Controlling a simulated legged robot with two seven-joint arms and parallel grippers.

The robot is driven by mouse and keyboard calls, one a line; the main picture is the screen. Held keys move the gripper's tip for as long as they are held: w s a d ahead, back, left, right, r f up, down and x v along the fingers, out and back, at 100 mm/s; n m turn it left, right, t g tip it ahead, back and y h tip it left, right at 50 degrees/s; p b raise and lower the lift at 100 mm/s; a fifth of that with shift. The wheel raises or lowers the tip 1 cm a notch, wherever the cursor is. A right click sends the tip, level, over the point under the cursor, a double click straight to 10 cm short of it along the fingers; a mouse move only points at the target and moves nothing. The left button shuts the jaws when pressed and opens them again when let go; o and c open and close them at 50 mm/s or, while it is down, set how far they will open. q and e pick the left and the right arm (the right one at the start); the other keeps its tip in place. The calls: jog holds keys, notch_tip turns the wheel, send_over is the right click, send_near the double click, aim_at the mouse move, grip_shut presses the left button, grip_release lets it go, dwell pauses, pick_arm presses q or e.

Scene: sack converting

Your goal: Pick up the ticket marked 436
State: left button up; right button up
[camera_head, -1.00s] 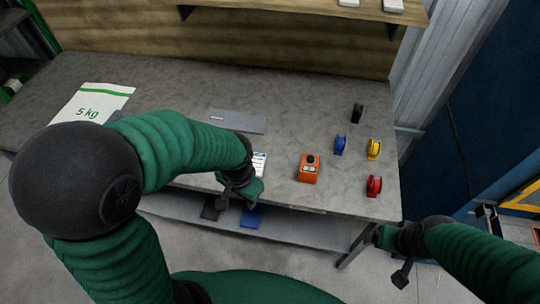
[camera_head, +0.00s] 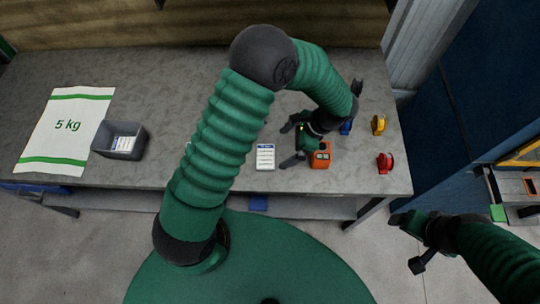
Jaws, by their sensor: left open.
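A white ticket with a blue header (camera_head: 265,157) lies flat on the grey bench near its front edge; its number is too small to read. More white tickets (camera_head: 126,142) lie in a grey bin (camera_head: 140,150) at the left, also unreadable. My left gripper (camera_head: 292,143) is open and empty, just right of the single ticket, with its fingers pointing left towards it. It is apart from the ticket in the picture; its height above the bench is hard to tell. My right gripper (camera_head: 405,243) is open and empty beyond the bench's front right corner.
An orange device (camera_head: 321,158) sits close beside the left gripper. Blue (camera_head: 346,129), yellow (camera_head: 379,124) and red (camera_head: 385,162) tape-like rolls and a black one (camera_head: 357,87) stand at the right. A 5 kg sack (camera_head: 67,126) lies at the left. My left arm hides the bench's middle.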

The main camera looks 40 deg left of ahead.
aim_at(266, 156)
pick_arm(q)
jog(key=x, duration=0.3)
jog(key=a+x, duration=0.1)
jog(key=x, duration=0.6)
jog(key=shift+w+a+r+p, duration=0.2)
jog(key=shift+w+r+p, duration=0.05)
jog(key=shift+w+p, duration=0.15)
jog(key=shift+d+f, duration=0.1)
jog(key=shift+f, duration=0.15)
jog(key=shift+d, duration=0.45)
jog(key=shift+c, duration=0.6)
jog(key=shift+s+a, duration=0.1)
jog(key=shift+a, duration=0.35)
jog(key=c, duration=0.9)
jog(key=shift+c, duration=0.8)
jog(key=shift+d, duration=0.1)
pick_arm(e)
jog(key=shift+a+r, duration=0.5)
jog(key=shift+a, duration=0.35)
